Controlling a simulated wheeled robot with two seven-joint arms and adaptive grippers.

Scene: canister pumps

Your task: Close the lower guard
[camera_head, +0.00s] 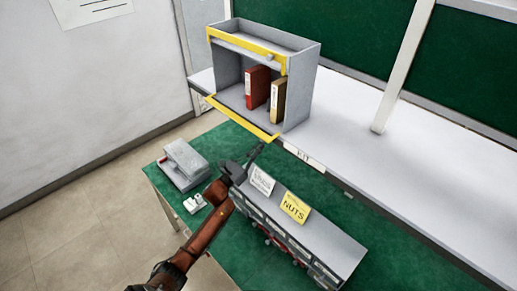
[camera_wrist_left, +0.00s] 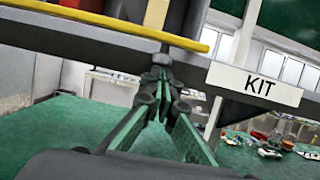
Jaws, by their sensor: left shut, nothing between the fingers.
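A grey open-fronted cabinet (camera_head: 303,85) stands on the white shelf. Its lower guard, a yellow-edged bar (camera_head: 240,116), lies low along the front opening, slightly out from it. This yellow bar crosses the top left of the left wrist view (camera_wrist_left: 110,22). An upper yellow-edged guard (camera_head: 240,48) runs across the top of the opening. My left gripper (camera_head: 258,149) is shut and empty, just below and in front of the lower bar's right end. Its fingertips also show in the left wrist view (camera_wrist_left: 161,60); whether they touch the bar I cannot tell. My right gripper is not in view.
A red binder (camera_head: 257,88) and a tan binder (camera_head: 277,100) stand inside the cabinet. The shelf edge carries a KIT label (camera_head: 304,158). Below, a grey drawer unit (camera_head: 325,240) with a NUTS sign (camera_head: 295,207) and a grey box (camera_head: 185,163) occupy the green bench (camera_head: 237,145).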

